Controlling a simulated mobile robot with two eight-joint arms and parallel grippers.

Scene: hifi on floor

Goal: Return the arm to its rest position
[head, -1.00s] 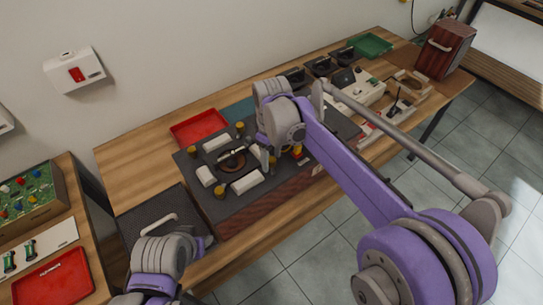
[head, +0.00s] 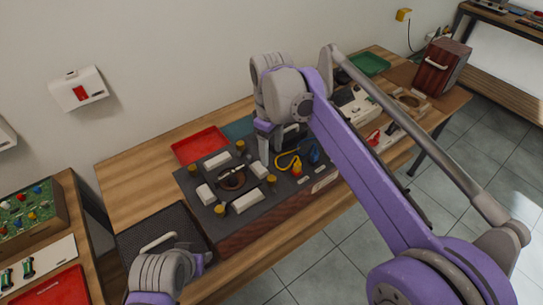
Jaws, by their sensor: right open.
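My right arm comes in from the lower right and reaches over the workbench. Its gripper (head: 277,140) points down above the back part of the dark hi-fi unit (head: 240,212). The fingers are apart and I see nothing held between them. A yellow cable loop (head: 288,160) with a red and yellow end lies on the unit, just right of and below the gripper.
A red tray (head: 201,146) lies behind the unit and a green tray (head: 370,64) at the far right end. A wooden speaker box (head: 443,66) stands at the bench's right end. Bare wood (head: 140,180) lies left of the red tray.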

